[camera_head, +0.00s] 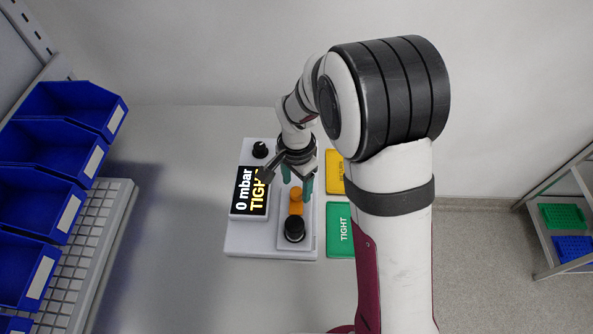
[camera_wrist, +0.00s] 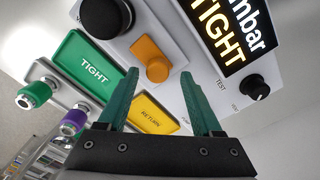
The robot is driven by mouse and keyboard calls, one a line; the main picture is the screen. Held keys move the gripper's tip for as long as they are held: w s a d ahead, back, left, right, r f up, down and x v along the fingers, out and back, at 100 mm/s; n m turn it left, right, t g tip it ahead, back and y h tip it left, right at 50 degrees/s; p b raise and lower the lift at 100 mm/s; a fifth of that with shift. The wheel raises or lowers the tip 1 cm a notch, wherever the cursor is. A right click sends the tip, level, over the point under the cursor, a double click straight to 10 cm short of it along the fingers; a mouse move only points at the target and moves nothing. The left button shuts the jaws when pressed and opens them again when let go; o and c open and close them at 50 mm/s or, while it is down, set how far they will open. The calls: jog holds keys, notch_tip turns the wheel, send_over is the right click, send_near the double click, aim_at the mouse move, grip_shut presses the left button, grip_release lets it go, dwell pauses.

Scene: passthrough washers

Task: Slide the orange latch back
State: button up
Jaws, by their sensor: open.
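The orange latch (camera_wrist: 153,58) is a flat orange slide with a round knob on the light-grey test unit. It also shows in the head view (camera_head: 296,203), next to a round black knob (camera_head: 294,228). My gripper (camera_head: 297,190) is above the unit, pointing down, with its green fingers apart. In the wrist view the gripper (camera_wrist: 165,95) is open, and the orange knob appears in the gap beyond the fingertips. Nothing is held. Whether a finger touches the latch cannot be told.
The unit's display (camera_head: 250,191) reads "0 mbar TIGHT". A green TIGHT tray (camera_head: 341,230) and a yellow RETURN tray (camera_head: 335,172) lie to the right. Green and purple fittings (camera_wrist: 74,122) show in the wrist view. Blue bins (camera_head: 62,148) stand at left.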

aim_at(297, 190)
notch_tip(297, 190, up, 15)
dwell(0.4)
jog(key=s+d+n+y, duration=0.1)
jog(key=s+d, duration=0.3)
jog(key=s, duration=0.7)
jog(key=s+d+n, duration=0.2)
jog(key=s+d, duration=0.2)
jog(key=s, duration=0.8)
jog(key=shift+d+f+y, duration=0.2)
jog(key=shift+f+y, duration=0.05)
jog(key=shift+y, duration=0.15)
